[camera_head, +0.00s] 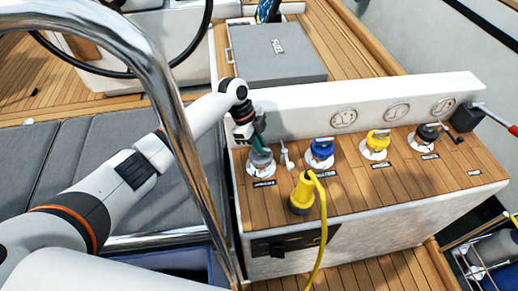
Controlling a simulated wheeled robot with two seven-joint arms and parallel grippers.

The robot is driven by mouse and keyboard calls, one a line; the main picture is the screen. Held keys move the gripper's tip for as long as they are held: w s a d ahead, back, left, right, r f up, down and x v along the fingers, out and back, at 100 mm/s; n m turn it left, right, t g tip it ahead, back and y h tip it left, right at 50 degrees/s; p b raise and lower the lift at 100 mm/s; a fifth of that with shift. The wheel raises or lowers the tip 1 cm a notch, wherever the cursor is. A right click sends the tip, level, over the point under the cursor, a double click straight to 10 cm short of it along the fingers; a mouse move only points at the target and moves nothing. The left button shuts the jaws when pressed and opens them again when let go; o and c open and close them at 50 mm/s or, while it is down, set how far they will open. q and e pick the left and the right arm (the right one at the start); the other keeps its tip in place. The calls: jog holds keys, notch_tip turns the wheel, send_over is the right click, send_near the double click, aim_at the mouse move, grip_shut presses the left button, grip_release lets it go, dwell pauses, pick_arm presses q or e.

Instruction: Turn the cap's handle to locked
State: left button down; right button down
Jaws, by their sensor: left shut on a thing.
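A grey cap (261,164) sits on a white round fitting at the left end of the wooden console top (410,180). My left gripper (258,140) comes down on it from above and is shut at the cap's handle. The gripper covers most of the handle, so I cannot tell its angle. A small label lies in front of the fitting, too small to read. My right gripper is not in view.
A blue cap (320,150), a yellow cap (377,141) and a dark cap (427,135) stand in a row to the right. A yellow plug (302,194) with a cable stands in front. A steel rail (181,135) crosses before my left arm.

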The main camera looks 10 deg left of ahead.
pick_arm(q)
jog(key=shift+m+g+y+b, duration=0.3)
jog(key=shift+m+g+b, duration=0.2)
jog(key=shift+m+b, duration=0.7)
jog(key=shift+m, duration=0.3)
jog(key=c, duration=1.5)
grip_release()
jog(key=shift+w, duration=0.1)
jog(key=v, duration=1.2)
jog(key=shift+b, duration=0.4)
jog(key=shift+f, duration=0.15)
